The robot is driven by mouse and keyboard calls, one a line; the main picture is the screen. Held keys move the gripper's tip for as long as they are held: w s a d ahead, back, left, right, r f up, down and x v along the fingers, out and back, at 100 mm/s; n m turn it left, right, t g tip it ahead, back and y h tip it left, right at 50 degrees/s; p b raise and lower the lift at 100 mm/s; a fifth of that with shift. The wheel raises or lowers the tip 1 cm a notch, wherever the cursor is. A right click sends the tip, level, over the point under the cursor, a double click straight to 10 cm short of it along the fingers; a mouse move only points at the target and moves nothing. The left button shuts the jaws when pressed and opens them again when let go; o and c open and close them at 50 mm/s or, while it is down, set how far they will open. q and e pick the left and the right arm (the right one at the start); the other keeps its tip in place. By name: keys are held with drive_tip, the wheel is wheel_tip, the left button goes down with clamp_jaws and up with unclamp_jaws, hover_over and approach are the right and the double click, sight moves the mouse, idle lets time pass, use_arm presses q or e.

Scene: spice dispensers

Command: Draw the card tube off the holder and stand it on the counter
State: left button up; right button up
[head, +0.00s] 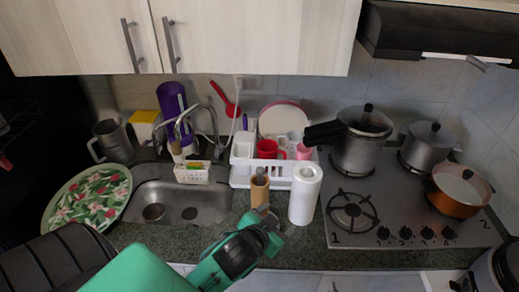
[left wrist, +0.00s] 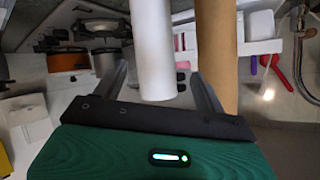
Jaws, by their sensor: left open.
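The brown card tube (head: 260,190) stands upright on the counter side of the white dish rack, left of the white paper roll (head: 305,194). A small knob shows at its top; the rest of any holder is hidden. My left gripper (head: 268,222) is open, low in front of the tube. In the left wrist view the open fingers (left wrist: 160,72) show with the white roll (left wrist: 152,45) between them in the picture. The brown tube (left wrist: 216,50) shows behind the right finger there. I cannot tell whether a finger touches either one. My right gripper is not in view.
The white dish rack (head: 240,174) with cups stands behind the tube. The sink (head: 205,205) lies to the left, the stove (head: 400,215) with pots to the right. A floral plate (head: 90,198) leans at far left. Bare counter (head: 300,245) shows in front of the roll.

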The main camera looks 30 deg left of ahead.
use_arm(q)
drive_tip(key=w+d+r+m+t+h, duration=0.4)
drive_tip(key=r, duration=0.6)
drive_tip(key=w+d+r+m+t+h, duration=0.3)
drive_tip(key=r+m+t+h, duration=0.1)
drive_tip(key=r, duration=0.6)
drive_tip(key=s+d+r+m+g+h, duration=0.3)
drive_tip(key=d+m+g+h, duration=0.2)
drive_tip(key=m+g+h, duration=0.45)
drive_tip(key=s+d+r+m+g+h, duration=0.3)
drive_tip(key=d+m+g+h, duration=0.3)
drive_tip(key=m, duration=0.6)
drive_tip(key=m+g+y, duration=0.2)
drive_tip(key=g+y, duration=0.3)
drive_tip(key=y, duration=1.8)
hover_over(260, 183)
drive_tip(key=f, duration=0.7)
drive_tip(key=shift+w+a, duration=0.25)
wheel_tip(260, 183, down, 14)
drive_tip(key=p, duration=0.4)
drive_tip(key=shift+r, duration=0.15)
